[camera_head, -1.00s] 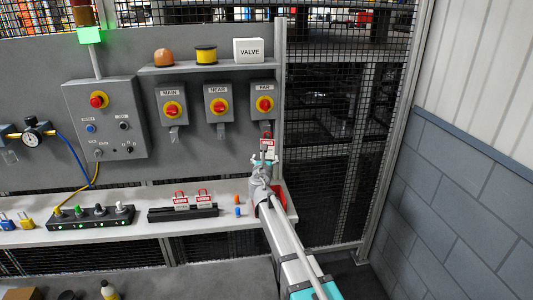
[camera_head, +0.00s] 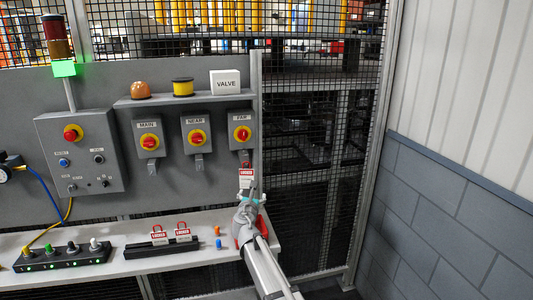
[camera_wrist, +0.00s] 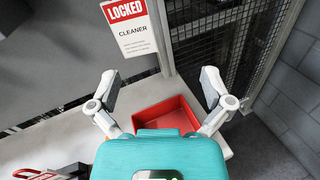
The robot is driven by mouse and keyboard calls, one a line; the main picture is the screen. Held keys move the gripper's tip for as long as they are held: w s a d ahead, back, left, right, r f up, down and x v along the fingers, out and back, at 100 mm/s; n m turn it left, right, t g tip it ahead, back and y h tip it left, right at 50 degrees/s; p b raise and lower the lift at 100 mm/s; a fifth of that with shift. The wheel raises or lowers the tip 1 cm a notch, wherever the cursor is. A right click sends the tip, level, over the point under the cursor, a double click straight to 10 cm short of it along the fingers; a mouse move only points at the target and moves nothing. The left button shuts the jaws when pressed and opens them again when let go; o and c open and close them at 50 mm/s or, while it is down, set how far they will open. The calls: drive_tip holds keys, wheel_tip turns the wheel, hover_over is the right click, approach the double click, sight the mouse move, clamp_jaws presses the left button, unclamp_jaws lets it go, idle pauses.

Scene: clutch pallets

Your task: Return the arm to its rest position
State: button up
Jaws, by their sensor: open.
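My gripper (camera_head: 250,194) is at the end of my arm, in front of the panel's right edge and above the right end of the shelf. In the wrist view my gripper (camera_wrist: 160,86) has its two fingers spread wide with nothing between them. A red and white "LOCKED CLEANER" tag (camera_wrist: 133,30) hangs just beyond the fingers, apart from them. In the head view this tag (camera_head: 246,174) hangs below the FAR switch (camera_head: 242,133). What it hangs from is partly hidden.
A red tray (camera_wrist: 166,114) stands on the shelf (camera_head: 105,261) below my gripper. Two locked tags (camera_head: 171,236) stand in a black rack to the left. A mesh fence (camera_head: 310,190) and block wall (camera_head: 440,225) are at the right.

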drive_tip(key=s+d+f+m+g+h, duration=0.2)
drive_tip(key=s+d+f+m+g, duration=0.15)
drive_tip(key=d+m, duration=0.3)
drive_tip(key=s+d+f+m+g+h, duration=0.1)
drive_tip(key=s+d+f+m+g, duration=0.2)
drive_tip(key=d+m, duration=0.4)
drive_tip(key=s+d+f+m+g+h, duration=0.25)
drive_tip(key=s+d+m, duration=0.2)
drive_tip(key=d, duration=0.35)
drive_tip(key=s+d+f+m+g+y, duration=0.2)
drive_tip(key=s+f+m+g+y, duration=0.1)
drive_tip(key=s+m, duration=0.4)
drive_tip(key=s+d+f+m+g+y, duration=0.1)
drive_tip(key=s+f+m+g+y, duration=0.2)
drive_tip(key=s, duration=1)
wheel_tip(320, 180, down, 3)
drive_tip(key=m+g, duration=0.2)
drive_tip(key=m, duration=0.3)
drive_tip(key=shift+s+d+m+g+y, duration=0.3)
drive_tip(key=shift+s+d+y, duration=0.05)
drive_tip(key=shift+s+d, duration=0.05)
drive_tip(key=c, duration=0.6)
drive_tip(key=shift+a, duration=0.1)
